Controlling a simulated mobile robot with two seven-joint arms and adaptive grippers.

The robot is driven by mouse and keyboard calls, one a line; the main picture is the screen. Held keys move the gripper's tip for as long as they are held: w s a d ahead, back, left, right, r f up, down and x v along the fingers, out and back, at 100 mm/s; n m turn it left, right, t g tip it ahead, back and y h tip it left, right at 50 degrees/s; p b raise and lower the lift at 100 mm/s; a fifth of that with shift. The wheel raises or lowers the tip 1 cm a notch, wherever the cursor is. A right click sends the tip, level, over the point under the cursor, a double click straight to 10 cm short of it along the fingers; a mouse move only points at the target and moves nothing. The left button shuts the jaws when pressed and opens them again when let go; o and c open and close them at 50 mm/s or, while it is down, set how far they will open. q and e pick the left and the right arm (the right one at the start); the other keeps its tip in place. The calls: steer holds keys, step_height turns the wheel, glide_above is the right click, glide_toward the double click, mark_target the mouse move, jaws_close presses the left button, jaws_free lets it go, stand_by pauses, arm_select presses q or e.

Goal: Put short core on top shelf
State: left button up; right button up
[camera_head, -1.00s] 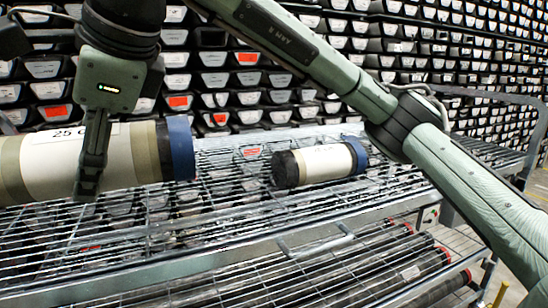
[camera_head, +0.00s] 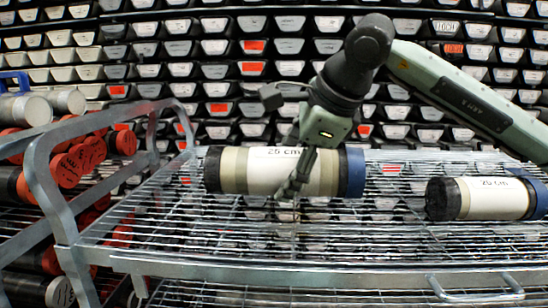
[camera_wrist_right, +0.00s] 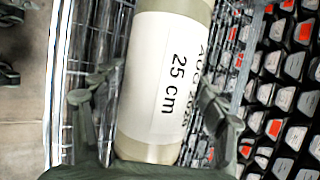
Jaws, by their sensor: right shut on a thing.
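A cream core marked "25 cm" (camera_head: 237,170), with a black left end and a blue right end, lies level at the top wire shelf (camera_head: 160,225). My right gripper (camera_head: 292,188) comes from above and is shut around its middle. In the right wrist view the core (camera_wrist_right: 150,135) lies between the two fingers of the gripper (camera_wrist_right: 155,105). I cannot tell whether the core touches the wires. A second core marked "20 cm" (camera_head: 492,199), with black and blue ends, lies on the same shelf at the right. My left gripper is not in view.
A grey tubular rail (camera_head: 42,170) bounds the shelf's left end. Beyond it are several cores with red caps (camera_head: 68,168) and pale cores (camera_head: 28,108). Racks of black trays (camera_head: 210,70) fill the background. Bare wire shows between the two cores.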

mark_target(322, 159)
steer(key=w, duration=0.1)
steer(key=w+f, duration=0.1)
steer(key=w+d, duration=0.1)
steer(key=shift+d+f, duration=0.1)
steer(key=shift+f, duration=2.15)
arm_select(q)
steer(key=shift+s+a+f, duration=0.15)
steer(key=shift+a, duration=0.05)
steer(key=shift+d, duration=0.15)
arm_select(e)
steer(key=o, duration=1.9)
steer(key=shift+s+f, duration=0.1)
steer(key=shift+f, duration=0.1)
steer(key=shift+c, duration=0.2)
steer(key=v, duration=1.2)
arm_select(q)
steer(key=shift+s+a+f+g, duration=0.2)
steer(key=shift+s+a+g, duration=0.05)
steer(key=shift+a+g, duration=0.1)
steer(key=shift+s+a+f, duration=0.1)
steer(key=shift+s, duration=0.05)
